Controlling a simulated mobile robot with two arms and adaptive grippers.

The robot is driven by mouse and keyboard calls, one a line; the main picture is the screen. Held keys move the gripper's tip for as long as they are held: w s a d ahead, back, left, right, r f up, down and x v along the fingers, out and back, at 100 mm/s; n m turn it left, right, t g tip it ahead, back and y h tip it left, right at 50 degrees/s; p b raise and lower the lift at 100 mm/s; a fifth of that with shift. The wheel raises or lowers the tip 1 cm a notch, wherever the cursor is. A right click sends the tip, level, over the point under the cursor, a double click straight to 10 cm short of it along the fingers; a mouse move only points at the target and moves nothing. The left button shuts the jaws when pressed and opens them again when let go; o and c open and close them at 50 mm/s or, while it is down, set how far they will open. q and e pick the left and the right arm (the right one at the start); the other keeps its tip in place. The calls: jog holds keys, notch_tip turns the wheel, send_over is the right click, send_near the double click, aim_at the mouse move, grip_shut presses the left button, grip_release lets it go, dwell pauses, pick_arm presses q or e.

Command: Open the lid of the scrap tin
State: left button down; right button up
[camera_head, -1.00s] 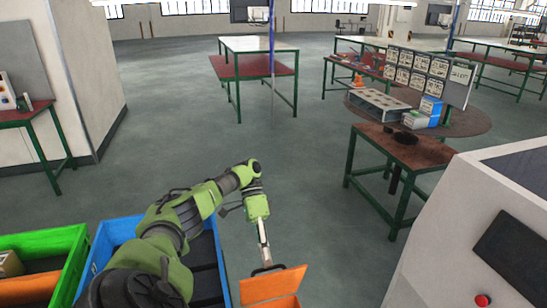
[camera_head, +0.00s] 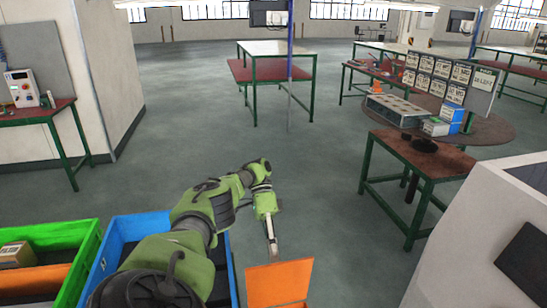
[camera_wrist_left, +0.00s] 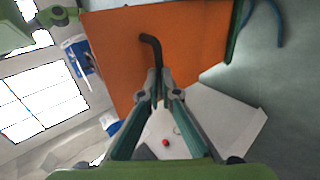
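The scrap tin's orange lid (camera_head: 280,285) shows at the bottom of the head view as a steeply raised panel. The tin's body below it is cut off by the frame edge. In the wrist view the lid (camera_wrist_left: 115,60) fills the upper middle, with a dark bent handle (camera_wrist_left: 152,48) standing out from it. My left gripper (camera_head: 274,256) is at the lid's top edge. In the wrist view its fingers (camera_wrist_left: 161,92) are close together around the handle's lower end and look shut on it. My right gripper is not in view.
A blue crate (camera_head: 108,258) and a green crate (camera_head: 70,238) stand at the lower left, beneath or beside my left arm. A brown-topped table (camera_head: 445,163) stands at right, near a large white cabinet (camera_head: 455,235). The floor (camera_head: 330,200) beyond the lid is clear.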

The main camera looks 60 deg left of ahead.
pick_arm(q)
jog(key=f, duration=0.2)
jog(key=shift+s+f+y, duration=0.25)
jog(key=shift+f+y, duration=0.05)
jog(key=c, duration=2.2)
grip_release()
jog(key=shift+o, duration=1.1)
jog(key=shift+w+a+f, duration=0.15)
jog(key=shift+w+f, duration=0.1)
jog(key=shift+w, duration=0.05)
jog(key=shift+s+r, duration=0.1)
jog(key=shift+c, duration=0.2)
jog(key=shift+r, duration=0.1)
jog(key=shift+c, duration=0.7)
jog(key=shift+r, duration=0.1)
notch_tip(320, 180, up, 11)
